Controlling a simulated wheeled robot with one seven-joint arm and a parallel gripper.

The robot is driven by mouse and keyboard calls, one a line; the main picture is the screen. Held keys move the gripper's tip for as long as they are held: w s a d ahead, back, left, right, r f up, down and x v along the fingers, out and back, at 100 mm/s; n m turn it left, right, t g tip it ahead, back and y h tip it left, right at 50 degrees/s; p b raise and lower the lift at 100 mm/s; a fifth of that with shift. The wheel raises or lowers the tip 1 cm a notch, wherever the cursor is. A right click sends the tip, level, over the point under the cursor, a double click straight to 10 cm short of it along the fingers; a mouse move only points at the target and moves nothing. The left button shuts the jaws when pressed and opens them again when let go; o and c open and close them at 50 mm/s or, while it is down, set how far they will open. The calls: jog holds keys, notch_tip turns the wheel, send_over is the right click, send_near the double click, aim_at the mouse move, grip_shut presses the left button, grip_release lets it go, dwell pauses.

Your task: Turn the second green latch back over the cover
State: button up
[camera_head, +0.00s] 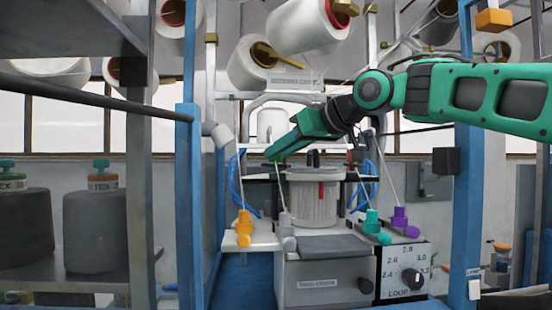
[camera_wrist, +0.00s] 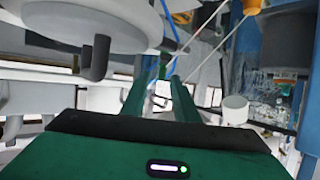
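The knitting head is a pale ribbed cylinder (camera_head: 312,205) under a round grey cover (camera_head: 312,174) with a black knob on top. A red piece (camera_head: 321,190) sits on the cylinder's front. In the wrist view the round pale cover (camera_wrist: 95,18) is at upper left, with a black handle (camera_wrist: 97,58). My gripper (camera_head: 274,154) is left of the cover and slightly above it, pointing left and down. In the wrist view my gripper (camera_wrist: 160,86) has two green fingers apart, with nothing clear between them. I cannot make out either green latch for certain.
Orange (camera_head: 244,225), teal (camera_head: 371,222) and purple (camera_head: 399,219) yarn guides stand around the head. A numbered dial (camera_head: 411,277) is at lower right. Blue posts (camera_head: 188,200) flank the machine, and yarn cones (camera_head: 305,25) hang above. Thin yarns run near my gripper.

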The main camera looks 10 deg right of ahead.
jog(key=shift+x, duration=1.2)
grip_shut()
